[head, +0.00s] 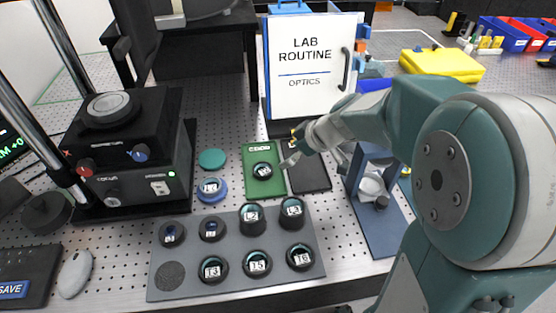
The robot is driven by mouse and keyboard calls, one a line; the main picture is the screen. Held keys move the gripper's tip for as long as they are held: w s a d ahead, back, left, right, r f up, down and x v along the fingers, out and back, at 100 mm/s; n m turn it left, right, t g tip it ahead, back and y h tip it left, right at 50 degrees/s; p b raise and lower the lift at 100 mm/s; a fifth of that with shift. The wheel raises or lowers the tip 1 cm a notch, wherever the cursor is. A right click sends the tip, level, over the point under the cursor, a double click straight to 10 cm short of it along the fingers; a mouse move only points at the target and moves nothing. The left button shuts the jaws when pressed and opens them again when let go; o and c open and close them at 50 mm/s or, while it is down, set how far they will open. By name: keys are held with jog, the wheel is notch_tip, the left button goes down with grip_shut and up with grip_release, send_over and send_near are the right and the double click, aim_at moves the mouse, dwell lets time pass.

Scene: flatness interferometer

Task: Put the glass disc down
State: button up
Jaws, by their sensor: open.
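A dark-ringed round disc with a glassy centre and a white label (262,171) lies flat on a green mat (252,189); it may be the glass disc. My gripper (291,156) is open, just right of and above this disc in the picture. A gap shows between the gripper and the disc, and nothing is visible in the jaws. The far finger is partly hidden, and the exact height over the mat is hard to judge.
A grey holder (186,281) with several labelled round pieces stands in front. A blue-ringed piece (212,190) and a teal disc (212,159) lie left of the mat. A black instrument (128,150) stands left, a dark pad (309,175) right, a blue stand (378,213) farther right.

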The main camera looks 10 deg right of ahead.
jog(key=s+d+r+m+h, duration=0.1)
jog(key=s+r+m+h, duration=0.1)
jog(key=s, duration=0.5)
jog(key=s+d+r+m+h, duration=0.1)
jog(key=s+r+m+h, duration=0.1)
jog(key=s+m, duration=0.3)
jog(key=s+d+r+m+t+h, duration=0.1)
jog(key=s+r+m, duration=0.3)
jog(key=s, duration=0.5)
jog(key=shift+d+h, duration=0.6)
jog(key=shift+h, duration=0.1)
jog(key=shift+r, duration=0.1)
